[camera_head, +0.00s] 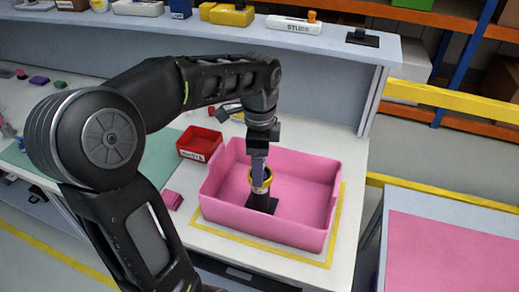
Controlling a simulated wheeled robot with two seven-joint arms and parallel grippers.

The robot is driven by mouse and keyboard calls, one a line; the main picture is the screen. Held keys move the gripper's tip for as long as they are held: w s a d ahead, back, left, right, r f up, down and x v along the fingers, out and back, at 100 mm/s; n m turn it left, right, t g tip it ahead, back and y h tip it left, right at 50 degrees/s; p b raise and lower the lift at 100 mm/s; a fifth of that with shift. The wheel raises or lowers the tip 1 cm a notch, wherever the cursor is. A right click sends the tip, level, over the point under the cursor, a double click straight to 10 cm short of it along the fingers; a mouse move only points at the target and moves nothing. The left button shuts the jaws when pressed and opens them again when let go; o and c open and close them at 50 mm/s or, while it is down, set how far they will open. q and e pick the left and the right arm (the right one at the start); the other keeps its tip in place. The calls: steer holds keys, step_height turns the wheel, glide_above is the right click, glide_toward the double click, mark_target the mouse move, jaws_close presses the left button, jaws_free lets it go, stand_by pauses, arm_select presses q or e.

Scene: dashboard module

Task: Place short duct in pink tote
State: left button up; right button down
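The pink tote (225,213) stands on the white workbench, inside a yellow taped outline. A short dark duct (264,202) with a yellow ring at its top is inside the tote, roughly upright, left of the tote's middle. Whether its base touches the tote floor is hard to tell. My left gripper (259,176) points down into the tote, with its fingers at the duct's ringed rim. The fingers overlap in this view, so their gap and their grip on the rim are hidden. My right gripper is not in view.
A small red bin (199,143) stands left of the tote, with a pink block (172,200) in front of it. A raised shelf (330,48) with bins runs behind. A separate pink-topped surface (440,250) is at right.

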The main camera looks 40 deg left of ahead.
arm_select(q)
step_height(320, 180, up, 5)
steer(key=shift+f, duration=0.1)
stand_by(1.0)
